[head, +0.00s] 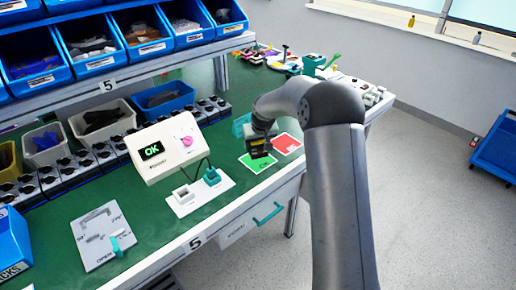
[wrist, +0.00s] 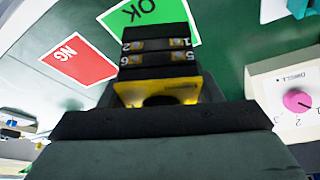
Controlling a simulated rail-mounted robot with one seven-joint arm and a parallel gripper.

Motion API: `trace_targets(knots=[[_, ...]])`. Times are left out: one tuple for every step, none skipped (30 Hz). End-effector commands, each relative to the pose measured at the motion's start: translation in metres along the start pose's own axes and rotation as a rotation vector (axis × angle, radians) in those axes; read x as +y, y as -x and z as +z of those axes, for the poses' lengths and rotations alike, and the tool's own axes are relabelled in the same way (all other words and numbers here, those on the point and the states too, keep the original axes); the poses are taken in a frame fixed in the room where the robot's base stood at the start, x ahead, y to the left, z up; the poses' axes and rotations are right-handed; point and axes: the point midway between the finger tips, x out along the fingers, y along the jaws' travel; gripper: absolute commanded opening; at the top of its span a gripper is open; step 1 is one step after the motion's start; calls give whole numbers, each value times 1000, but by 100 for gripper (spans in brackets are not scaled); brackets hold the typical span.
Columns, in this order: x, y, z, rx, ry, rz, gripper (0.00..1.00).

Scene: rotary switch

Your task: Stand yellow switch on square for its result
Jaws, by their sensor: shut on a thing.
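My gripper (head: 260,136) is shut on the yellow switch (head: 258,150), a small block with a yellow body and black terminal part. In the wrist view the switch (wrist: 158,93) sits in front of the dark gripper, its terminals numbered 1, 2, 5 and 6. The tester's display (head: 152,150) reads OK.
The white tester (head: 164,165) with a pink knob (head: 187,140) stands left of the squares. A grey plate (head: 104,238) lies at the front left. Bins line the back. Clutter (head: 285,62) fills the far bench end.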

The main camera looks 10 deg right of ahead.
Motion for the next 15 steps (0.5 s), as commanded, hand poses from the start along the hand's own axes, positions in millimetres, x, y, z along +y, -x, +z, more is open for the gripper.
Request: trace_targets(knots=[[2,-5,-3,1,0,0,30],[3,-8,-3,1,0,0,30],[4,-10,-4,2,0,0,30],[4,-11,-4,3,0,0,30],[4,-13,-5,3,0,0,30],[5,-15,-5,2,0,0,30],[6,-18,-6,2,-1,0,30],[7,-21,-6,2,-1,0,30],[6,-26,-4,0,0,0,30],[6,-30,-1,-2,0,-1,30],[6,-35,0,-2,0,-1,30],[6,-40,2,0,0,-1,30],[6,-43,4,0,0,0,30],[6,-46,5,0,0,0,30],[6,-48,5,2,0,0,30]])
